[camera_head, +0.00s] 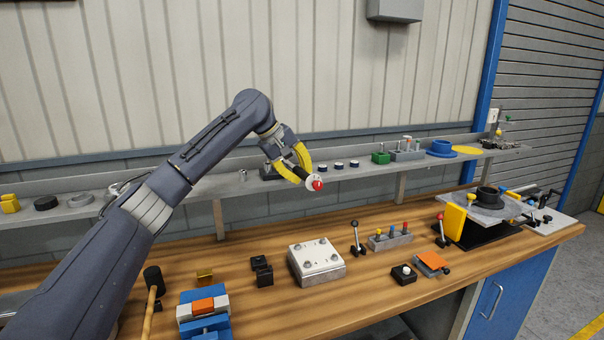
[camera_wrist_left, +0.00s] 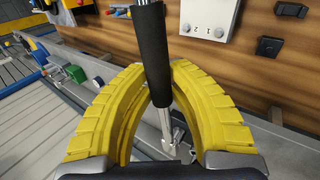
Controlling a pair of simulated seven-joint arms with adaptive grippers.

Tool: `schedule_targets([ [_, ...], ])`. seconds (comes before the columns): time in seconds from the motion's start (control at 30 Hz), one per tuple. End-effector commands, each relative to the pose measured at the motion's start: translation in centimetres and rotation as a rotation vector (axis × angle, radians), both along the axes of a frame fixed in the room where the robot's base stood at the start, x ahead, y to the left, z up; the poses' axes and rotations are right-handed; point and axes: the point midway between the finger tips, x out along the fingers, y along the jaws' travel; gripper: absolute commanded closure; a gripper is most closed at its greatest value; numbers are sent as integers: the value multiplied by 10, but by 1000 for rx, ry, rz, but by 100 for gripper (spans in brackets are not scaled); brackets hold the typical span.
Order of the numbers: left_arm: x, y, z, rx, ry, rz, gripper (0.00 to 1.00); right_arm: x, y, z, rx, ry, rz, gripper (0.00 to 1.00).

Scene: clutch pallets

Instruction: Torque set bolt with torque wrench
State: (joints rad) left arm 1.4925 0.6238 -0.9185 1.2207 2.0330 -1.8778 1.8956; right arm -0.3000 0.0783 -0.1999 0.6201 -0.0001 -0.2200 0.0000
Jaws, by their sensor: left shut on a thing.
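My left gripper (camera_head: 304,174) is raised over the back of the bench, near the shelf's front edge. Its yellow fingers, also seen in the left wrist view (camera_wrist_left: 160,82), are closed around the torque wrench (camera_wrist_left: 165,52). The wrench has a black grip and a silver shaft with a metal head between the fingers. I cannot tell which bolt is the set bolt. My right gripper is out of view.
On the bench are a hammer (camera_head: 152,280), a blue vise (camera_head: 204,310), a peg rack (camera_head: 390,240), levers and a clutch fixture (camera_head: 487,202).

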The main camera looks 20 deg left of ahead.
Motion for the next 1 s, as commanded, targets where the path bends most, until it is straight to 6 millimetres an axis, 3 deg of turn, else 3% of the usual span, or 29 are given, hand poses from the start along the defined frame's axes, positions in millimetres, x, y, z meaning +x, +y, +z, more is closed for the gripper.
schedule_targets([
  [1.0,-13,16,2,3,-4,-137,100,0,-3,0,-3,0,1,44],
])
